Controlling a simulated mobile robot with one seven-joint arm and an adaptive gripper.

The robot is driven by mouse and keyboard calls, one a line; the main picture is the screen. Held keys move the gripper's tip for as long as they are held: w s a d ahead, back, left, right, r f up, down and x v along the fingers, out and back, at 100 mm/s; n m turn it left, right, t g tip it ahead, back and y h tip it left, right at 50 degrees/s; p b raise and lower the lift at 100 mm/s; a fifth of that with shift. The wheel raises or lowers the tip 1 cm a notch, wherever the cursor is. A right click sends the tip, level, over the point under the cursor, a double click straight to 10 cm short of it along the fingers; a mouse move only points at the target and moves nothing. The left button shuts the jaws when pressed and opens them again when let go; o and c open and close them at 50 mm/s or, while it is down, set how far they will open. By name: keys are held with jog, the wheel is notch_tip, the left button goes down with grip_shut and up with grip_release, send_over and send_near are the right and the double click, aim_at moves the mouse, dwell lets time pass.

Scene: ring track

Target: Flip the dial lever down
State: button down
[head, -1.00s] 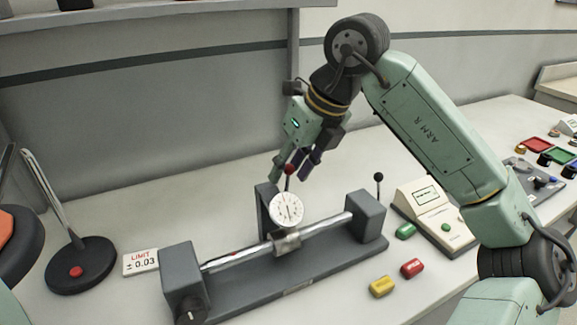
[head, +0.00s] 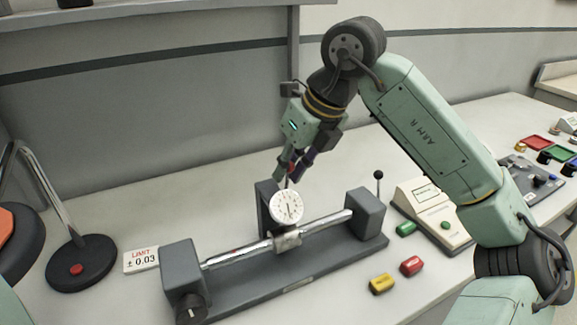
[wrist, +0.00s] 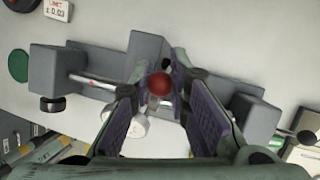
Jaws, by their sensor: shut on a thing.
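The white round dial (head: 286,206) stands on the grey bench fixture, above the metal shaft, and is partly hidden in the wrist view (wrist: 137,127). Its lever has a red ball knob (wrist: 159,84), which sits between my fingers in the wrist view. The knob is mostly hidden by the fingers in the head view. My gripper (head: 290,172) is shut on the lever at the knob, just above the dial. The lever's stem is largely hidden.
The fixture's left block (head: 188,268) and right block (head: 361,213) flank the dial. A black-knobbed rod (head: 379,184) rises behind the right block. Yellow (head: 382,285) and red (head: 412,265) pieces lie in front. A limit sign (head: 141,258) stands left.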

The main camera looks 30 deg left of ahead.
dwell(0.5)
jog(key=f+y+b, duration=0.1)
jog(key=b, duration=0.2)
jog(key=shift+s+d+t, duration=0.1)
jog(key=shift+d+t, duration=0.2)
jog(key=shift+d, duration=0.05)
jog(key=b, duration=0.1)
jog(key=y+b, duration=0.1)
jog(key=b, duration=0.1)
jog(key=shift+s+d+r+t+y, duration=0.3)
jog(key=shift+d+t, duration=0.05)
jog(key=shift+t, duration=0.05)
jog(key=c, duration=1.5)
grip_release()
